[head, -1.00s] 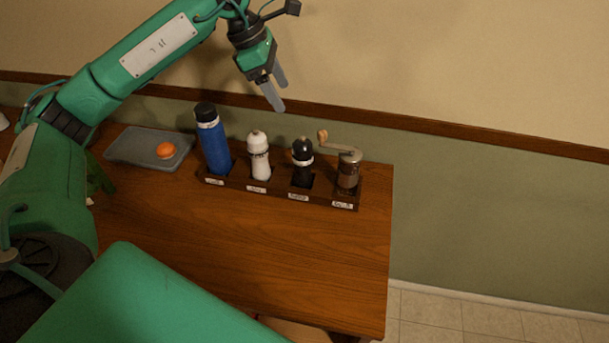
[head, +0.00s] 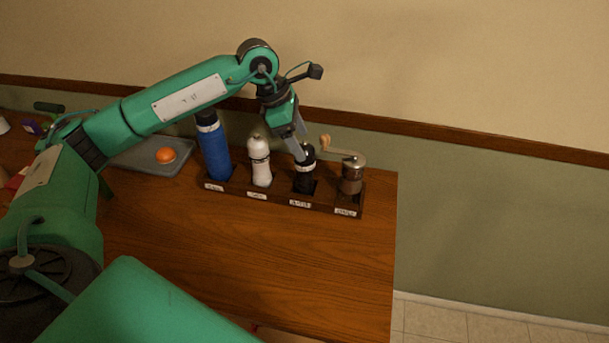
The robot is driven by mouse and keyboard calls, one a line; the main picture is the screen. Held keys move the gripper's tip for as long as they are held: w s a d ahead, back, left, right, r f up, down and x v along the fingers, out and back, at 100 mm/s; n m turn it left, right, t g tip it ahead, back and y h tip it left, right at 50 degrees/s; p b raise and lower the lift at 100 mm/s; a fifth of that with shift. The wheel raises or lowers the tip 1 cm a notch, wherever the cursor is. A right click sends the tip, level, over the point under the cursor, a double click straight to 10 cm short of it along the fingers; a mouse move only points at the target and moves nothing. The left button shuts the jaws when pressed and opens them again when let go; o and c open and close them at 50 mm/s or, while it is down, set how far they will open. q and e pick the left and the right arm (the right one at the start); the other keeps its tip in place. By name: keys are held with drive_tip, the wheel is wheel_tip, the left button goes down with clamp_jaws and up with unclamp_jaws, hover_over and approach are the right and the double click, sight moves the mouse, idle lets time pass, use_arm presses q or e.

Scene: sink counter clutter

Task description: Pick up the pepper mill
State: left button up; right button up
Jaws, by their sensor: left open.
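The pepper mill (head: 304,180) is the black mill with a pale band near its top. It stands upright in the third slot from the left of a dark wooden rack (head: 276,199). My left gripper (head: 300,149) is open and points down at the mill's head. Its fingers overlap the top of the mill in the head view and hide part of it. I cannot tell whether they touch it or reach around it. My right gripper is not in view.
The rack also holds a blue bottle (head: 215,152), a white mill (head: 260,165) and a hand-crank grinder (head: 351,175). A grey tray (head: 135,157) with an orange fruit (head: 166,155) lies at left. The table (head: 270,260) in front is clear.

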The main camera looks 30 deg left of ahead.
sight(303, 146)
use_arm(q)
drive_tip(key=shift+d+f, duration=0.2)
drive_tip(key=shift+f, duration=0.2)
drive_tip(key=p+x, duration=0.1)
drive_tip(key=x, duration=0.2)
drive_tip(key=shift+s+d+f+p, duration=0.1)
drive_tip(key=shift+d+f+p, duration=0.1)
drive_tip(key=shift+p, duration=0.15)
drive_tip(key=shift+f, duration=0.35)
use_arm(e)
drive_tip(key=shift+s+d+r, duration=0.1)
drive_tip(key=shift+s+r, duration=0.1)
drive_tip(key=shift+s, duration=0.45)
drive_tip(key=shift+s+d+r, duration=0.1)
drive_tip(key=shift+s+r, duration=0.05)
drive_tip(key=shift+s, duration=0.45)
use_arm(q)
drive_tip(key=shift+c, duration=0.4)
drive_tip(key=c, duration=1.5)
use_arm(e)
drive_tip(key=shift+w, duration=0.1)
